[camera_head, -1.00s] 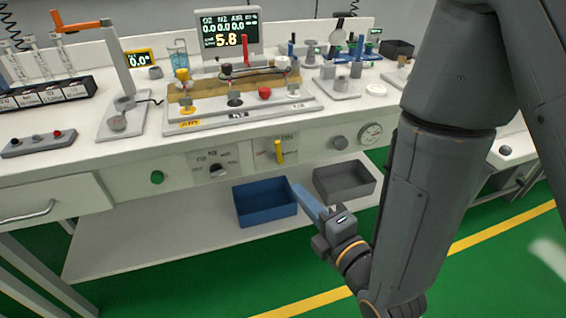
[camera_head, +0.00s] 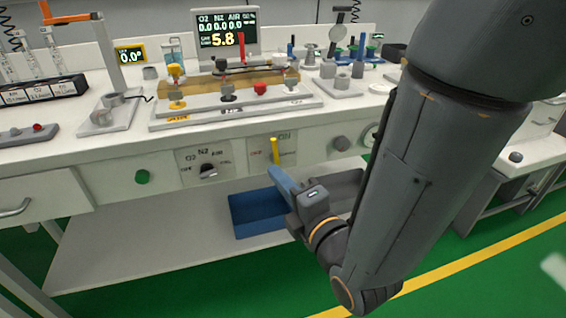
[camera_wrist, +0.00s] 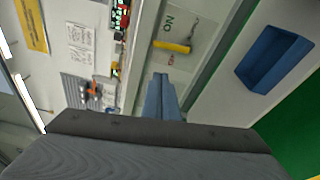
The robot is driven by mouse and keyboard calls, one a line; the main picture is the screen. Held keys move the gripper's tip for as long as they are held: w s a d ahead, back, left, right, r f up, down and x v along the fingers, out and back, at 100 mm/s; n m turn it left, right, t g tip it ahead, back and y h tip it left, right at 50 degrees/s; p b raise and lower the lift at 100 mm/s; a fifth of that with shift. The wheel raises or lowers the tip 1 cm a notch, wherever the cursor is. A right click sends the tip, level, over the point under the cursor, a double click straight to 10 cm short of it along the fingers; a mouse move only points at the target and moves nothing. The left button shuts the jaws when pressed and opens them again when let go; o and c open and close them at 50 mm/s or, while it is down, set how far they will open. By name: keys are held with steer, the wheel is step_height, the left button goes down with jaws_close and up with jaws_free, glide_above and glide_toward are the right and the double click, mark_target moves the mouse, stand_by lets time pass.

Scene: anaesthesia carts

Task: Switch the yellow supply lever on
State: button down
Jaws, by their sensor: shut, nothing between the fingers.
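The yellow supply lever (camera_head: 275,150) stands nearly upright on a light panel on the cart's front, under printed lettering that includes ON. In the wrist view the yellow lever (camera_wrist: 172,46) lies just beyond my fingertips, with the ON lettering beside it. My gripper (camera_head: 276,174) is shut and empty, its blue fingers pointing up toward the lever's lower end. In the wrist view the shut fingers (camera_wrist: 160,84) show a gap between them and the lever. In the head view the fingertips look close below it; I cannot tell whether they touch.
A selector knob (camera_head: 208,170) and a green button (camera_head: 142,177) sit left of the lever, and a grey knob (camera_head: 341,143) sits right. A blue bin (camera_head: 247,214) is on the shelf below. My arm hides part of the grey bin (camera_head: 347,184).

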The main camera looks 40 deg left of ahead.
mark_target(277, 157)
steer(key=shift+w+a+r, duration=0.1)
steer(key=shift+w+a, duration=1.05)
steer(key=shift+a, duration=0.15)
steer(key=shift+w+a+r, duration=0.1)
steer(key=shift+w+a, duration=1)
steer(key=shift+a, duration=0.2)
